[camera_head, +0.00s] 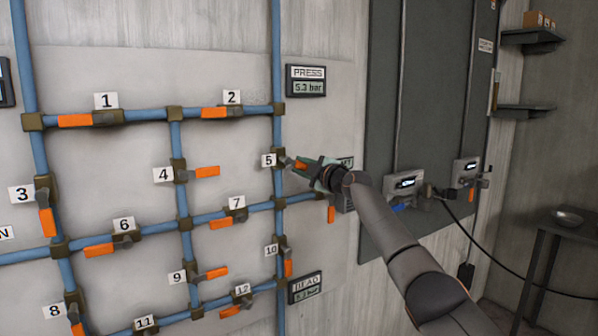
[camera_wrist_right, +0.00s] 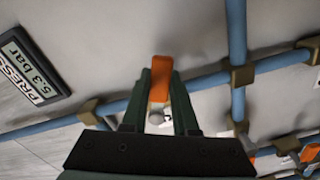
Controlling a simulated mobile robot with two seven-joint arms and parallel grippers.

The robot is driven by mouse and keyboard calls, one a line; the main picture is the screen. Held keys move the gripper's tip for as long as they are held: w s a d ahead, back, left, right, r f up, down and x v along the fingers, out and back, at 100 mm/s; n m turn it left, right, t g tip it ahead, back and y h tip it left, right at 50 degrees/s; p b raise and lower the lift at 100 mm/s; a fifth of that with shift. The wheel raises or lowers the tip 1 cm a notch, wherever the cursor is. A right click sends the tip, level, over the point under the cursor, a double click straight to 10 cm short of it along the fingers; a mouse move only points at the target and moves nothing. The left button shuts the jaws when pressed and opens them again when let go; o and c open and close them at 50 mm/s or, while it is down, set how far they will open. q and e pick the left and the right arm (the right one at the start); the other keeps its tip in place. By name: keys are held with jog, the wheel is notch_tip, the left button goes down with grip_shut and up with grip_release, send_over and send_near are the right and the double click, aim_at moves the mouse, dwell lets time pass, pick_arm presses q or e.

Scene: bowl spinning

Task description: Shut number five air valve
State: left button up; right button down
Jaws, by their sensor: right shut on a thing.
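Valve number five sits on the right vertical blue pipe, with its label plate (camera_head: 268,160) just left of it. Its orange handle (camera_head: 300,165) points right, across the pipe, and is partly hidden by my right gripper (camera_head: 312,172). In the right wrist view the orange handle (camera_wrist_right: 160,80) stands between the two dark green fingers of my right gripper (camera_wrist_right: 160,85), which is shut on it. The valve body is mostly hidden in that view. My left gripper is not in view.
Other numbered orange-handled valves surround it, with valve 4 (camera_head: 205,172) to the left and valve 10 (camera_head: 287,267) below. The PRESS display (camera_head: 306,87) reads 5.3 bar. A dark grey panel (camera_head: 415,90) stands right, a small table (camera_head: 570,229) farther right.

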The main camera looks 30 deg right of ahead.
jog(key=r+n, duration=0.1)
jog(key=n, duration=0.1)
jog(key=r+n+p, duration=0.1)
jog(key=n, duration=0.1)
jog(key=shift+d+r+n, duration=0.2)
jog(key=shift+n, duration=0.1)
dwell(0.5)
jog(key=c, duration=0.7)
grip_release()
jog(key=shift+f, duration=0.1)
jog(key=shift+s+f, duration=0.1)
jog(key=shift+s, duration=0.1)
jog(key=shift+s+d+b, duration=0.2)
jog(key=shift+s+b, duration=1.65)
jog(key=shift+s, duration=4.2)
